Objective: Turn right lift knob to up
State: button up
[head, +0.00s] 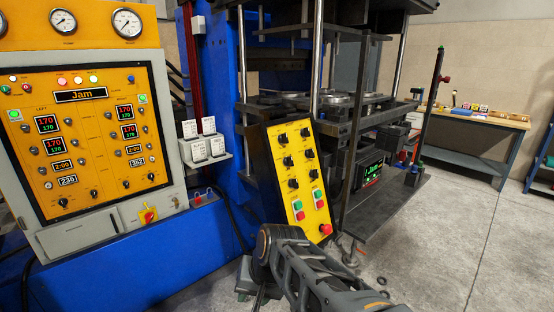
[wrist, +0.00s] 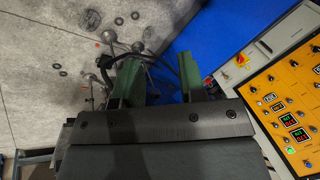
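The slanted yellow panel (head: 296,178) stands at the front of the press in the head view. It carries two columns of black knobs, with green and red buttons below. Its labels are too small to read, so I cannot tell which is the right lift knob; a right-column knob (head: 308,153) shows clearly. My gripper (wrist: 160,72) shows two green fingers set apart with nothing between them. It is away from the slanted panel, above the floor beside the blue base. In the head view my arm is below the panel and the fingers are not clearly visible.
A larger yellow panel (head: 85,130) with gauges, displays and knobs stands at left on the blue base (head: 160,255). A dark lower shelf (head: 385,207) juts out right of the slanted panel. A workbench (head: 470,118) stands at back right. Concrete floor is open at right.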

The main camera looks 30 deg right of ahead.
jog(key=w+d+r+m+t+y, duration=0.2)
jog(key=w+d+r+m+y, duration=0.15)
jog(key=w+m, duration=0.4)
jog(key=m+t+h+p, duration=0.25)
jog(key=m+t, duration=0.95)
jog(key=m, duration=0.8)
send_near(292, 161)
jog(key=w, duration=0.3)
jog(key=w+a+p, duration=0.1)
jog(key=w, duration=0.5)
jog(key=shift+a+f+p, duration=0.1)
jog(key=shift+a+p, duration=0.2)
jog(key=shift+p, duration=0.1)
grip_shut()
